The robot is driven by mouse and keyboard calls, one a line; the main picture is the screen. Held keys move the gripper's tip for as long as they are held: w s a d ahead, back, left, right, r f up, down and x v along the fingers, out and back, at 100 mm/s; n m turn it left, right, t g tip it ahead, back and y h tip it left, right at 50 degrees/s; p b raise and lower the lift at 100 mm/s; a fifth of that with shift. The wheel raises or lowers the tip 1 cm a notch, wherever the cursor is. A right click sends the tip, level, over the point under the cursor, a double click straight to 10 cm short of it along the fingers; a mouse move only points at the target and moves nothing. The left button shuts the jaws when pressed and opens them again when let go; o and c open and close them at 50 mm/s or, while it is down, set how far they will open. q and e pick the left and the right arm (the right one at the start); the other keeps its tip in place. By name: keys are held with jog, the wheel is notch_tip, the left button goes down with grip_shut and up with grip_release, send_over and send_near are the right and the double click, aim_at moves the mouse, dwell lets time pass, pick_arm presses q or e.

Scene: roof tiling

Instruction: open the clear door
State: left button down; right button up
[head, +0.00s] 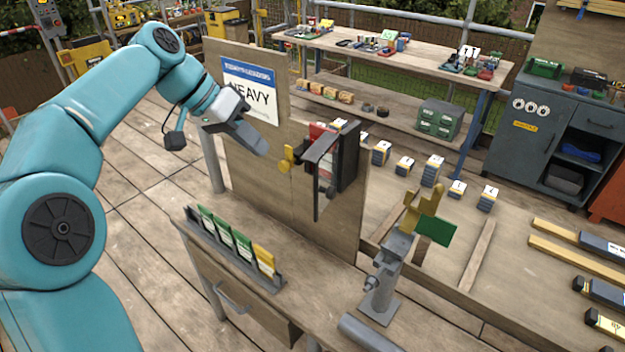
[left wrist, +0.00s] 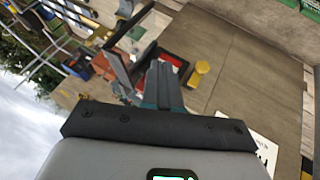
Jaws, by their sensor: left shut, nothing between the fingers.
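A dark box (head: 347,160) with red and white contents is mounted on the upright wooden panel. Dark grey bars (head: 317,200) at its front look like the frame of the clear door. The clear pane is hard to make out, and I cannot tell how far it stands open. A yellow knob (head: 286,160) sits just left of the box; it also shows in the left wrist view (left wrist: 201,72). My left gripper (head: 263,147) is shut and empty, just left of the knob and apart from it. It also shows in the left wrist view (left wrist: 162,75). My right gripper is not visible.
A sign (head: 249,90) hangs on the panel behind my left wrist. A rack of green and yellow cards (head: 235,250) lies on the bench in front. A grey stand (head: 380,290) with a yellow clamp and green card (head: 438,231) stands right.

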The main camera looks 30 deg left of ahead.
aim_at(331, 191)
pick_arm(q)
jog(key=w+d+f, duration=0.1)
jog(key=d+f, duration=0.1)
jog(key=w+d+f+p, duration=0.1)
jog(key=d+f, duration=0.2)
jog(key=w+d+f, duration=0.1)
jog(key=d+f, duration=0.1)
jog(key=d, duration=0.1)
jog(key=shift+w+f, duration=0.35)
jog(key=shift+f, duration=0.05)
jog(key=shift+w, duration=0.1)
jog(key=shift+a+f, duration=0.15)
jog(key=shift+a, duration=0.05)
jog(key=shift+d, duration=0.2)
jog(key=shift+d+n, duration=0.2)
jog(key=shift+n, duration=0.2)
jog(key=shift+d+n+t+y+b, duration=0.5)
jog(key=shift+d+n+y, duration=0.1)
jog(key=shift+d+n, duration=0.5)
jog(key=shift+w+d, duration=0.15)
jog(key=shift+d, duration=1.05)
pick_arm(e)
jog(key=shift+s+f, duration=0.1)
pick_arm(q)
jog(key=shift+d, duration=0.1)
